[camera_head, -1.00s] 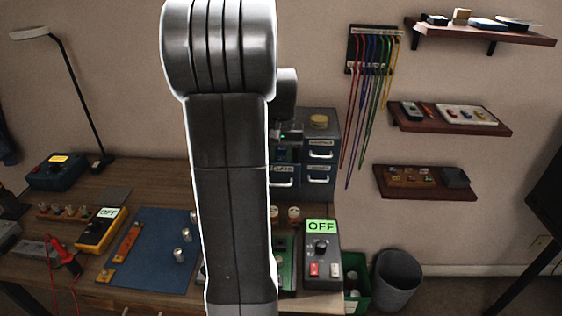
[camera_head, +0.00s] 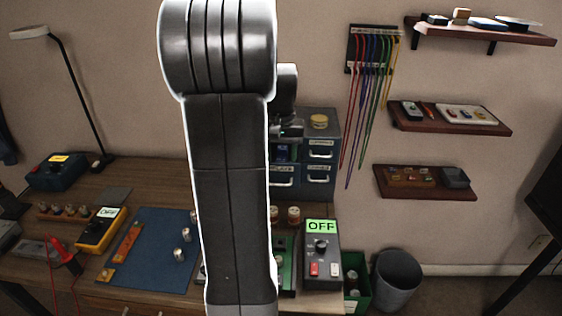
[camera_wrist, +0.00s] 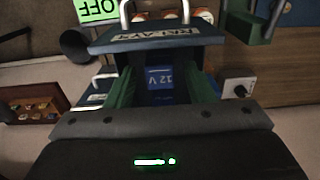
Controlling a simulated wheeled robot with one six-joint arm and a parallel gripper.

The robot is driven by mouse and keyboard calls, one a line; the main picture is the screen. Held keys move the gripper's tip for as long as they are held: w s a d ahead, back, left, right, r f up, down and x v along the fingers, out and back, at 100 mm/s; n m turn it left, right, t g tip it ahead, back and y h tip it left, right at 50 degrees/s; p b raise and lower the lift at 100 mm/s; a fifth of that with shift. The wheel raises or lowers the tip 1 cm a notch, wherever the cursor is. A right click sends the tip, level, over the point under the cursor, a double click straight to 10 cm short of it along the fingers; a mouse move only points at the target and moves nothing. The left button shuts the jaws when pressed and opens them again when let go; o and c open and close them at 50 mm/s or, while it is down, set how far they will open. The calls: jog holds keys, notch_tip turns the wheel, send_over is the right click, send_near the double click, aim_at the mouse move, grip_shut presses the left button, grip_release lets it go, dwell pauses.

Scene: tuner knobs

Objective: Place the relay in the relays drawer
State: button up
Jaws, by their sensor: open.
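The blue relay (camera_wrist: 162,79), marked 12 V, shows in the wrist view between the two green fingers of my gripper (camera_wrist: 163,92). The fingers are apart, with a dark gap on each side of the relay. The relays drawer (camera_wrist: 157,37) is pulled out, its label upside down in the wrist view. The relay and fingertips are behind its front panel, at its inside; whether the relay rests on the floor is hidden. In the head view, my gripper and the drawer (camera_head: 283,181) are partly hidden by my arm.
The drawer cabinet (camera_head: 320,150) stands at the back of the desk, with a round yellowish item on top. A grey OFF box (camera_head: 321,255) stands in front. Cables (camera_head: 370,100) hang on the wall. A blue mat (camera_head: 150,250) lies left of my arm.

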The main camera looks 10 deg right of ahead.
aim_at(281, 160)
notch_tip(281, 160, up, 10)
jog(key=shift+r, duration=0.25)
jog(key=shift+c, duration=0.3)
dwell(0.9)
